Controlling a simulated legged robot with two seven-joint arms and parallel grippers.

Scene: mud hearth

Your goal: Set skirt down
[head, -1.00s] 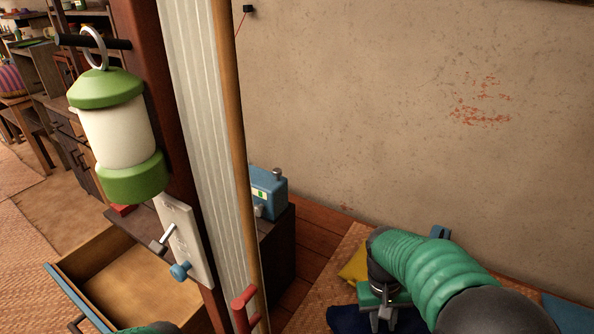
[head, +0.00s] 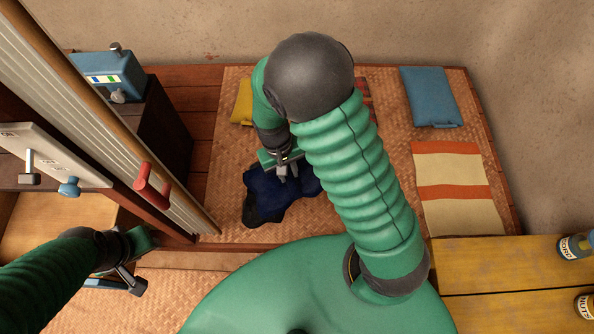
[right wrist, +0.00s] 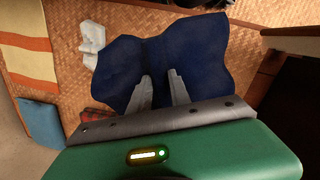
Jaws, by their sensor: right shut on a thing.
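The skirt (head: 258,182) is a dark blue cloth at the left part of a woven sleeping mat. My right gripper (head: 287,173) points down over it and is shut on it. In the right wrist view the skirt (right wrist: 205,50) spreads out beyond the two fingertips (right wrist: 160,86), with cloth between them. It is low over the mat; I cannot tell whether it all rests there. My left gripper (head: 136,281) is at the lower left, by the blue front of the open drawer. Its finger opening does not show clearly.
The woven mat (head: 395,150) lies on a wooden platform against the wall. It holds a yellow cushion (head: 242,103), a blue cushion (head: 430,97) and a striped cloth (head: 455,170). A white crumpled thing (right wrist: 92,42) lies beside the skirt. A post with a red handle (head: 151,186) stands left.

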